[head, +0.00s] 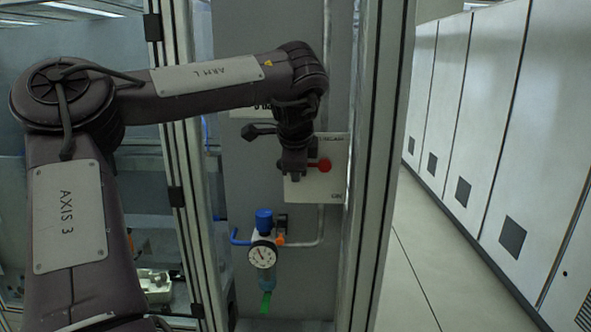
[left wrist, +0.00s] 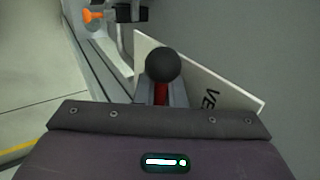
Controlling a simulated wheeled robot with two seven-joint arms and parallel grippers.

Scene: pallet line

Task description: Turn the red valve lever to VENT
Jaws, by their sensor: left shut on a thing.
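The red valve lever's round red hub (head: 325,164) shows on a pale label plate (head: 332,188) on the grey cabinet panel. My left gripper (head: 293,172) is just left of the hub and covers the rest of the lever in the head view. In the left wrist view the lever's red bar (left wrist: 160,95) lies between the two fingers, and its black ball knob (left wrist: 163,64) stands out beyond them. The gripper is shut on the lever. The plate (left wrist: 232,88) carries the letters "VE", the rest cut off by my gripper body. My right gripper is out of view.
Below the plate hang a blue-capped regulator (head: 264,220) and a round gauge (head: 262,255) with a green tip (head: 265,302). Metal frame posts (head: 378,170) stand at both sides. An open aisle floor (head: 415,275) lies to the right, beside white cabinets (head: 490,130).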

